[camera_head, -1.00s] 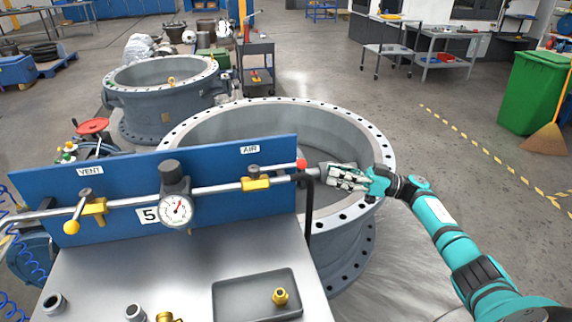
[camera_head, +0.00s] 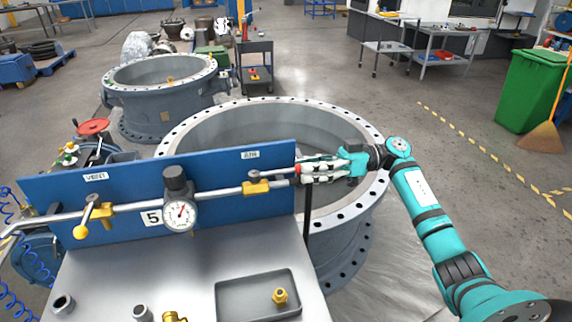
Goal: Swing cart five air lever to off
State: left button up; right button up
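Cart five is a steel-topped cart with a blue panel (camera_head: 225,172) carrying VENT and AIR labels and a 5 plate (camera_head: 152,218). The yellow air valve (camera_head: 256,188) sits on the pipe below the AIR label. Its lever (camera_head: 275,172) runs right, roughly along the pipe, toward my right gripper (camera_head: 302,171). The lever's red end is mostly hidden at my fingertips. My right gripper is at the panel's right edge, pointing left; whether its fingers are closed on the lever is unclear. My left gripper does not show.
A round gauge (camera_head: 180,214) stands on the pipe. The vent valve (camera_head: 100,212) has a yellow-knobbed lever (camera_head: 81,231) hanging down-left. A large flanged ring (camera_head: 368,208) lies behind the panel. A grey tray (camera_head: 232,300) with a brass fitting (camera_head: 280,296) is on the cart top.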

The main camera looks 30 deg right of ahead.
aim_at(298, 169)
jog(key=p+x, duration=0.1)
jog(key=x, duration=0.4)
jog(key=shift+a, duration=0.2)
grip_shut()
